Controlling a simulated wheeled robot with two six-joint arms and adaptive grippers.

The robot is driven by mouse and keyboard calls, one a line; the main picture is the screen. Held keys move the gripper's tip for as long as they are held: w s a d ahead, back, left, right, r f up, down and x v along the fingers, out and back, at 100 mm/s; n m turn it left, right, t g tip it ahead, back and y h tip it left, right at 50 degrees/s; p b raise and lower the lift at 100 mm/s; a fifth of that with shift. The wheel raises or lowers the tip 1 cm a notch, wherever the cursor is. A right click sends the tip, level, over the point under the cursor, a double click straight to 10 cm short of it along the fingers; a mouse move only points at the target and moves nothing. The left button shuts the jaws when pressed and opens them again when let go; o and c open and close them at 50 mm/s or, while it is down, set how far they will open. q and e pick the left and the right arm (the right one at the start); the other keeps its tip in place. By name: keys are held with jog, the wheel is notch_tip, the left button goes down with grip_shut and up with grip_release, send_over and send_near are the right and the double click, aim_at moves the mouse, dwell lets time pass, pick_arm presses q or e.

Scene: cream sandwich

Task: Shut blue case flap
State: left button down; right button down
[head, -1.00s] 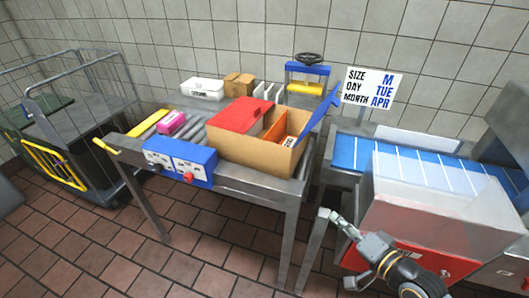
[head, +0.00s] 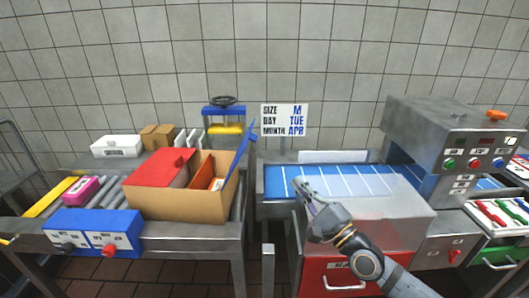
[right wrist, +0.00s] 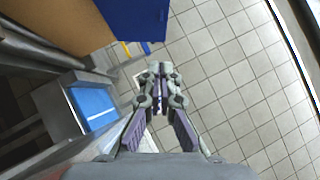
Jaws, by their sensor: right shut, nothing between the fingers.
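The case is an open cardboard box (head: 180,205) on the left table. Its red flap (head: 158,172) lies folded over the left part of the top. Its blue flap (head: 241,152) stands up and leans outward from the right side, so the right part is open and shows orange contents (head: 203,176). In the right wrist view the blue flap (right wrist: 136,20) shows at the top, beside the brown box wall (right wrist: 55,22). My right gripper (head: 299,186) is shut and empty, right of the flap and apart from it, over the blue conveyor. My left gripper is out of view.
A sign (head: 284,120) stands behind the gap between the tables. A clear cover (head: 385,205) and a grey machine (head: 450,130) are at the right. A blue control box (head: 95,232) fronts the left table. Air between gripper and flap looks clear.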

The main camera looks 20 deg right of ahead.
jog(key=p+x, duration=0.2)
jog(key=x, duration=1.3)
jog(key=shift+w+a+r, duration=0.2)
jog(key=shift+a, duration=0.05)
